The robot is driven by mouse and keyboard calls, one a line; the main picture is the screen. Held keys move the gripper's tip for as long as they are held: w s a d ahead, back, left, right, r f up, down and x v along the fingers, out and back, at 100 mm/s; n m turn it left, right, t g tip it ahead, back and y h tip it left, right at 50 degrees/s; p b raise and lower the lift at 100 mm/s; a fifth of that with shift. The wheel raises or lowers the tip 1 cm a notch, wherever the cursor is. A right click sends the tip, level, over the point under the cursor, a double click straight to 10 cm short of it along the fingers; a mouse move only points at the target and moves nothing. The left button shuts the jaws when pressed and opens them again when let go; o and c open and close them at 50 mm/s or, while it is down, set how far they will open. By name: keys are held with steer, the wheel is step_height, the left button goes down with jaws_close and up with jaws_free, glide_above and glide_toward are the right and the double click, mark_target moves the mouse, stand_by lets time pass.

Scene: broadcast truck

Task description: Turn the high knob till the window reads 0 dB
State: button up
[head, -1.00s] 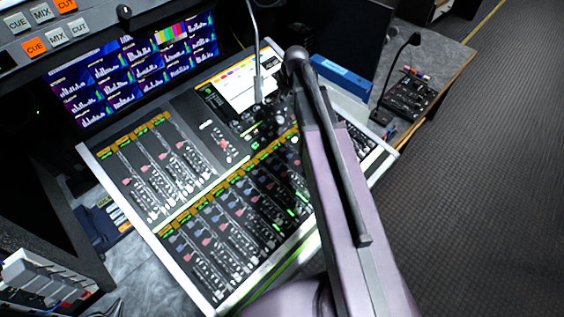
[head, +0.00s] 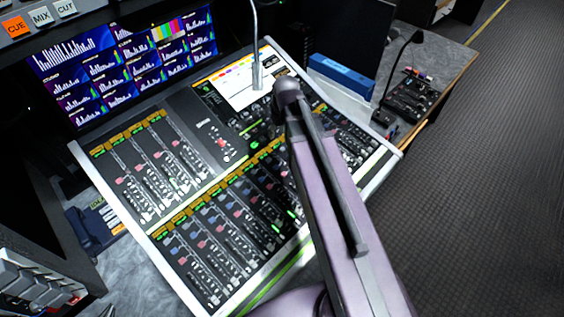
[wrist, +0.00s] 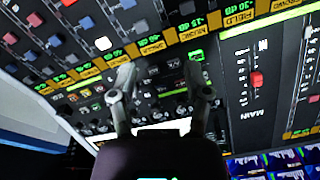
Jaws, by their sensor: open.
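The mixing console (head: 160,222) fills the middle of the head view, with fader strips, small knobs and lit windows. In the wrist view, my gripper (wrist: 158,72) is open, its two fingers apart over a dark panel with small knobs (wrist: 176,72). Nothing is held between the fingers. A small green lit window (wrist: 196,55) shows beside the right fingertip, too small to read. I cannot tell which knob is the high knob, nor whether a finger touches one. In the head view my own arm hides most of the gripper.
A bright console screen (head: 240,92) and a gooseneck lamp (head: 256,45) stand close behind the arm. A blue box (head: 341,74) and a gooseneck microphone unit (head: 408,95) are to the right. Monitors (head: 125,62) rise at the back left. Carpeted floor (head: 480,190) is clear at right.

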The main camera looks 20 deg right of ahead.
steer(key=s+a+f+m+g+h+b, duration=0.1)
steer(key=s+f+m+b, duration=0.1)
steer(key=s, duration=0.6)
steer(key=shift+s+a+f+b, duration=0.3)
steer(key=shift+f+b, duration=0.2)
steer(key=shift+f, duration=0.3)
stand_by(1.3)
